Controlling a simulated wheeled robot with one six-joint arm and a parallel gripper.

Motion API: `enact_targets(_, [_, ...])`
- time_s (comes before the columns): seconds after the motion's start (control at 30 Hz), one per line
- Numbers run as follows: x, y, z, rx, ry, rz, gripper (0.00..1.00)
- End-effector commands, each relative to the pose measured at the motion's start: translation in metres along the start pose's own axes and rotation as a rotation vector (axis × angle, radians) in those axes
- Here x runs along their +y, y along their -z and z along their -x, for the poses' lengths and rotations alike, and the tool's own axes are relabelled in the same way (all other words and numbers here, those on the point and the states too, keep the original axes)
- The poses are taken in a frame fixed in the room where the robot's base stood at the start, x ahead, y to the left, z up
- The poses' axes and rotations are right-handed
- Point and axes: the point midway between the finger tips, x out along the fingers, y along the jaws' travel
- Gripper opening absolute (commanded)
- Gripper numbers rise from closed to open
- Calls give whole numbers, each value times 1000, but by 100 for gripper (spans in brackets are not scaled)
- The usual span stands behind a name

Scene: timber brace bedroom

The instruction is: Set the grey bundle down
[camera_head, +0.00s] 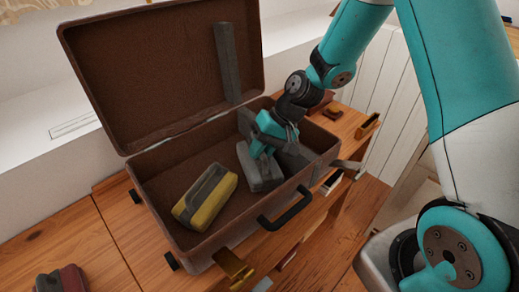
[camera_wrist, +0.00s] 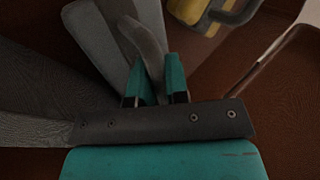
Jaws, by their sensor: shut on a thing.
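The grey bundle (camera_head: 262,171) is inside the open brown suitcase (camera_head: 150,167), in its right part. It also shows in the wrist view (camera_wrist: 101,42), with a grey strap between my fingers. My gripper (camera_head: 262,148) reaches down into the suitcase and is shut on the bundle from above. In the wrist view the teal fingertips (camera_wrist: 157,85) pinch the strap. Whether the bundle's underside touches the suitcase floor, I cannot tell.
A yellow bundle with a grey strap (camera_head: 207,198) lies in the suitcase's left part; bare floor shows between the two. The raised lid (camera_head: 160,60) stands behind. A red and grey bundle (camera_head: 62,280) lies on the wooden surface (camera_head: 60,235) at front left.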

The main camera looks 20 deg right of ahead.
Motion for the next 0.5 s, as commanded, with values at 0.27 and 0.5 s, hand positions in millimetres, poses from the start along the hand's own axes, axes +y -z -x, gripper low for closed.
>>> enact_targets(0.27, [1,0,-2,0,0,-1,40])
enact_targets(0.5, [-2,0,3,1,0,0,40])
